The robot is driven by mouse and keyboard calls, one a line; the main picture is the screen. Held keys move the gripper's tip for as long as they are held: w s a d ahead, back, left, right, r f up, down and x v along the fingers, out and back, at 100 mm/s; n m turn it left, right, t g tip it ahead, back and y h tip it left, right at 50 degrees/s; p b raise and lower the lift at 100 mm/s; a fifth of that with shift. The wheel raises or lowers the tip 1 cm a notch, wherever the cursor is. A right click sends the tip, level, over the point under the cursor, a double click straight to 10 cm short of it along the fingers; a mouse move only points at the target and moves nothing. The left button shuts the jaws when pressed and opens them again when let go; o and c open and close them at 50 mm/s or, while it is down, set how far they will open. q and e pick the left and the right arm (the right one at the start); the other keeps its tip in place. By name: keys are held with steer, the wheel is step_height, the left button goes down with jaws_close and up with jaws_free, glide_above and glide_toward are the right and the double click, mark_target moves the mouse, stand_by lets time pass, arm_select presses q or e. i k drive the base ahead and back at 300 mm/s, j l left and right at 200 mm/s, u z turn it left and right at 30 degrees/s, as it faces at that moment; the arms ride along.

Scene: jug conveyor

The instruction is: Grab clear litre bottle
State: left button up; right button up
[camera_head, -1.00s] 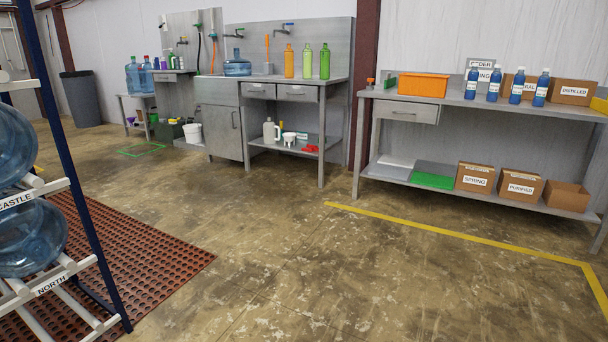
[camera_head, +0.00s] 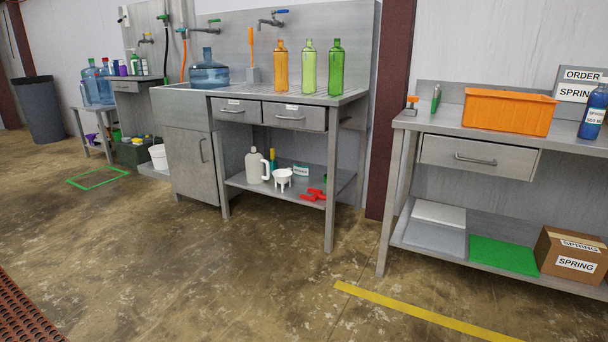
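Three tall bottles stand upright in a row on the steel sink counter (camera_head: 345,96): an amber-orange bottle (camera_head: 281,68), a pale yellow-green see-through bottle (camera_head: 308,68) and a deeper green bottle (camera_head: 335,68). No fully colourless bottle of that shape can be made out; the pale one is the lightest. All three stand apart, with nothing in front of them. Neither of my grippers shows in the view.
A blue water jug (camera_head: 209,70) sits in the sink, left of the bottles. A lower shelf holds a white jug (camera_head: 254,166) and red items (camera_head: 313,195). The right bench (camera_head: 470,134) bears an orange bin (camera_head: 508,112). Open concrete floor (camera_head: 200,260) lies ahead.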

mark_target(309, 54)
steer(key=i, duration=1.3)
steer(key=i+l+u, duration=0.15)
steer(key=i, duration=1.15)
